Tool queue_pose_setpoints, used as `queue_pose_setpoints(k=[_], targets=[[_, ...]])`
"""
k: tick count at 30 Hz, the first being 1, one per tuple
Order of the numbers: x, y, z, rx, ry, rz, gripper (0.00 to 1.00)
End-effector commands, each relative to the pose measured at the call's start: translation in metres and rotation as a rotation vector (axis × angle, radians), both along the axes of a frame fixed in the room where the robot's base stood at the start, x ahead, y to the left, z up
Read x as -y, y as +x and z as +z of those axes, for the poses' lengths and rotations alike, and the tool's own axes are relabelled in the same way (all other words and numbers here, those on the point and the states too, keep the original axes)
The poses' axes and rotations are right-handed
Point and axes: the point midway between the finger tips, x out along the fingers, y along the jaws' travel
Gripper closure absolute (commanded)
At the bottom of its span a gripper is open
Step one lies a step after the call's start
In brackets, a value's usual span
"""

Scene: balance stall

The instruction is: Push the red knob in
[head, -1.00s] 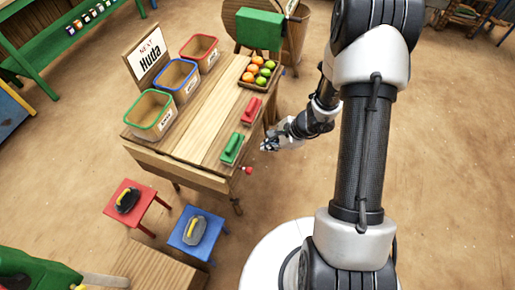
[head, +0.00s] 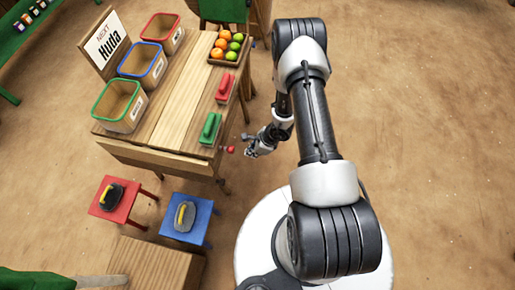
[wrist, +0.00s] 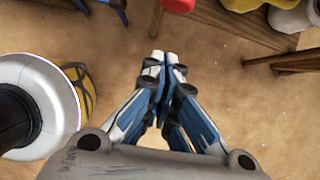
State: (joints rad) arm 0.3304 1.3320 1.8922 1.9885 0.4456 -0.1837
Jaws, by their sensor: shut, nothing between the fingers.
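The red knob (head: 231,150) sticks out on a short stem at the near right corner of the wooden table. A red round end, which looks like the same knob (wrist: 178,4), shows at the top edge of the wrist view, partly cut off. My gripper (head: 249,153) is just right of the knob in the head view, with a small gap between them. In the wrist view my gripper (wrist: 163,64) has its fingertips together with nothing between them. They point towards the top of the picture, below and slightly left of the red end.
A red stool (head: 105,208) and a blue stool (head: 202,222) stand in front.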

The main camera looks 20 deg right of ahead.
Motion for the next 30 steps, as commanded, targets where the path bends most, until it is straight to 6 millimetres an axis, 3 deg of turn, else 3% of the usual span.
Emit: queue_pose_setpoints(k=[6, 21, 30], targets=[[-0.026, 0.018, 0.005, 0.002, -0.001, 0.003, 1.0], [-0.033, 0.023, 0.007, 0.002, 0.0, 0.001, 1.0], [-0.063, 0.044, 0.006, 0.003, -0.001, 0.004, 1.0]])
